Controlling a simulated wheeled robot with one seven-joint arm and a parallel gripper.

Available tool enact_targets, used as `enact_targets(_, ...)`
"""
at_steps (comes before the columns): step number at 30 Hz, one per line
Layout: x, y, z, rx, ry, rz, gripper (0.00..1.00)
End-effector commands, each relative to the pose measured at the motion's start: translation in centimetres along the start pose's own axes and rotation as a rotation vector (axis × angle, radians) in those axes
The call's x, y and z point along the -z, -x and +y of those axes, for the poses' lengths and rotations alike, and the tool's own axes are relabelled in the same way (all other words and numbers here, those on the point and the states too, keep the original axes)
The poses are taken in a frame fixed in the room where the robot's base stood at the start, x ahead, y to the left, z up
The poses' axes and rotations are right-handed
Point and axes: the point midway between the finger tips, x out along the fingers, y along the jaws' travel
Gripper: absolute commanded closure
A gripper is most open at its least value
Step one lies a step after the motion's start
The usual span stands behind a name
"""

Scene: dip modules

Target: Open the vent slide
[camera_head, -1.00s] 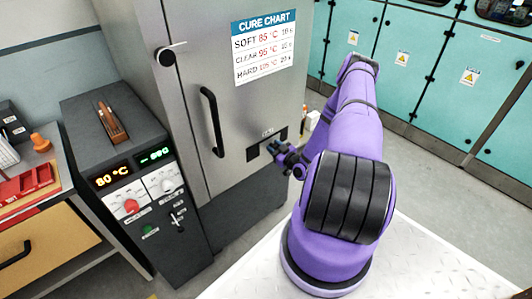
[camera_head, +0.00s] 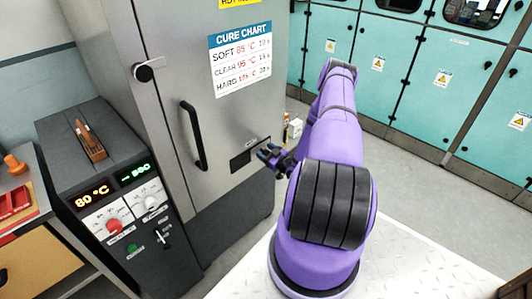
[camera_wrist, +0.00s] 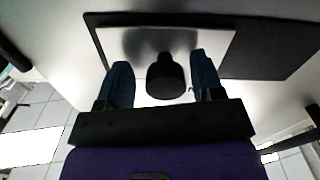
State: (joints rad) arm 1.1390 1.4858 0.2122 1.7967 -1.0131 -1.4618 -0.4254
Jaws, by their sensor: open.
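The vent slide sits low on the grey oven door. In the wrist view it is a bright metal plate (camera_wrist: 120,42) in a dark recessed frame (camera_wrist: 265,58), with a round black knob (camera_wrist: 165,80) standing out from it. In the head view the vent (camera_head: 240,161) is a small dark slot, partly hidden by my gripper. My gripper (camera_wrist: 163,68) is open, its two blue fingers on either side of the knob with gaps showing. In the head view my gripper (camera_head: 269,156) is close to the door at the vent's right end.
The black door handle (camera_head: 193,135) stands out left of the vent. A control box (camera_head: 120,190) with dials and an 80 °C display stands further left. Teal cabinets (camera_head: 345,60) line the back right, with open floor before them.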

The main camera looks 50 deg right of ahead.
Motion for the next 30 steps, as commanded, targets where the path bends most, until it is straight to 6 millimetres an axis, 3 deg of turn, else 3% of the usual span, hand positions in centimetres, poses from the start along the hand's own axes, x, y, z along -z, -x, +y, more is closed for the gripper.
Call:
enact_targets(5,-0.1,1.7,0.0,-0.001,-0.001,-0.002,0.39)
enact_targets(18,-0.1,9.3,0.1,-0.002,0.000,-0.002,0.39)
enact_targets(24,0.0,10.6,0.1,-0.002,0.000,0.000,0.39)
enact_targets(30,0.0,10.8,0.1,-0.001,0.001,0.000,0.39)
